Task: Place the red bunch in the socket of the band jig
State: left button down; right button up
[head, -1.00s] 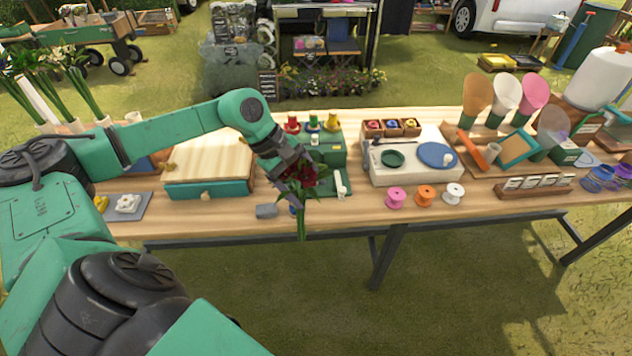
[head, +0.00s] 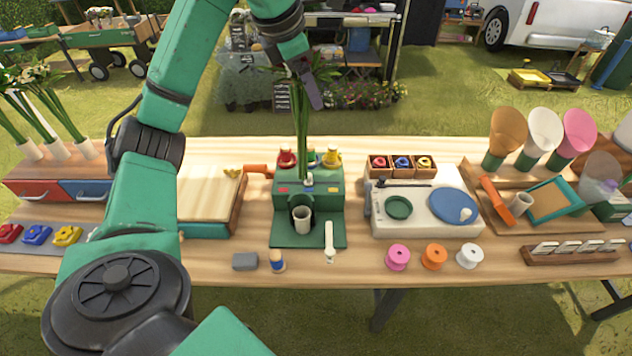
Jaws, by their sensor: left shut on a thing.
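My left gripper (head: 311,84) is shut on the red bunch and holds it high. The bunch's green stems (head: 301,122) hang nearly upright, and its red blooms are hidden behind the gripper and arm. The green band jig (head: 327,235) stands on the table below, with a pale cup-shaped socket (head: 302,221) at its front. In the picture the stem ends come down near the top of the jig, behind and above the socket. The bunch is not in the socket. My right gripper is not in view.
Red and yellow spools (head: 332,158) top the jig, and a white lever (head: 329,242) is at its front right. A grey block (head: 244,261) and blue spool (head: 277,261) lie front left. A wooden board (head: 205,196) is left, a white station (head: 425,215) right.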

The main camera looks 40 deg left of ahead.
pick_arm(q)
jog(key=b, duration=0.2)
send_over(302, 162)
notch_tip(302, 162, down, 5)
jog(key=shift+f, duration=0.2)
jog(key=f, duration=0.2)
jog(key=s+f+b, duration=0.1)
jog(key=f, duration=0.1)
jog(key=shift+f, duration=0.35)
jog(key=shift+b+x, duration=0.3)
jog(key=shift+x, duration=2)
jog(key=f, duration=0.1)
jog(key=s+f+b, duration=0.1)
jog(key=shift+d+f, duration=0.15)
jog(key=shift+f, duration=0.45)
jog(key=shift+w, duration=0.15)
jog(key=shift+f, duration=0.1)
jog(key=shift+c, duration=0.2)
grip_release()
jog(key=shift+o, duration=0.2)
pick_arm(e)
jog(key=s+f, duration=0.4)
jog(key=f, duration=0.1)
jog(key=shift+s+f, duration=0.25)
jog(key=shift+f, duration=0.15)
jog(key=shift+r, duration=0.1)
